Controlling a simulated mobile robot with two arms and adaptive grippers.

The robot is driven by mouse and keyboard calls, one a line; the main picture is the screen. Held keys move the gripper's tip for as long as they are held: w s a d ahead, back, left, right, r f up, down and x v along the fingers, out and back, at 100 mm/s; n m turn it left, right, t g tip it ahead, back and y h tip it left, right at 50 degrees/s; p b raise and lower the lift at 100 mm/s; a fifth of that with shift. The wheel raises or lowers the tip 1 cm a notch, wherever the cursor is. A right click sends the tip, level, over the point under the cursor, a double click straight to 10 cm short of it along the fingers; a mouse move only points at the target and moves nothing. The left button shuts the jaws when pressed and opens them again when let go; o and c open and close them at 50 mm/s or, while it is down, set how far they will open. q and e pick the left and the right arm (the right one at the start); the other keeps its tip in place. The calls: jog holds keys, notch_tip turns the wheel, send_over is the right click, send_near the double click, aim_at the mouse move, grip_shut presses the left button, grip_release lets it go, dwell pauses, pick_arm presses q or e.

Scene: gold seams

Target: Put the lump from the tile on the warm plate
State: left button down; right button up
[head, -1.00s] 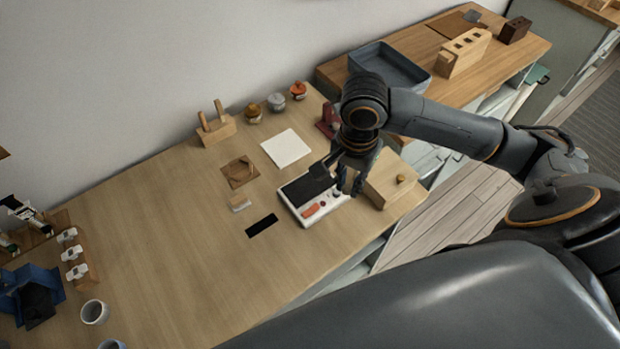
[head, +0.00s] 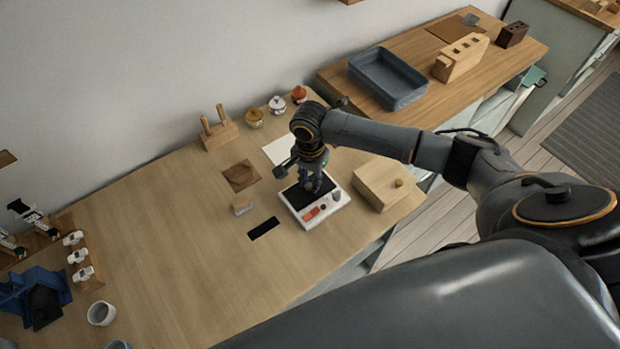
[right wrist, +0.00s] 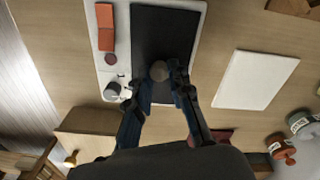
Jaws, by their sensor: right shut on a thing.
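The warm plate (head: 327,208) is a white unit with a black top, an orange-red switch and a knob, on the wooden table; it also shows in the right wrist view (right wrist: 179,23). My right gripper (head: 312,184) points down over its black top. In the right wrist view its fingertips (right wrist: 163,84) are shut on a small grey-brown lump (right wrist: 159,70). The lump is over the black top; I cannot tell whether it touches. The white tile (head: 276,149) lies behind the plate, partly hidden by my arm; its visible face is bare in the right wrist view (right wrist: 257,80). My left gripper is out of view.
A wooden box with a knob (head: 378,184) stands just right of the plate. Several small lidded pots (head: 277,104) stand along the back. A brown square mat (head: 240,176), a small pale block (head: 242,205) and a black strip (head: 263,228) lie to the left. The table's left middle is clear.

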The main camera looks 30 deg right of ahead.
aim_at(310, 184)
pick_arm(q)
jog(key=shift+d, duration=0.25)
pick_arm(e)
jog(key=shift+f, duration=0.15)
jog(key=o, duration=0.8)
jog(key=shift+f, duration=0.1)
pick_arm(q)
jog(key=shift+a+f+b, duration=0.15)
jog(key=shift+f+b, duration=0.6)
jog(key=shift+b, duration=0.1)
pick_arm(e)
notch_tip(310, 184, up, 12)
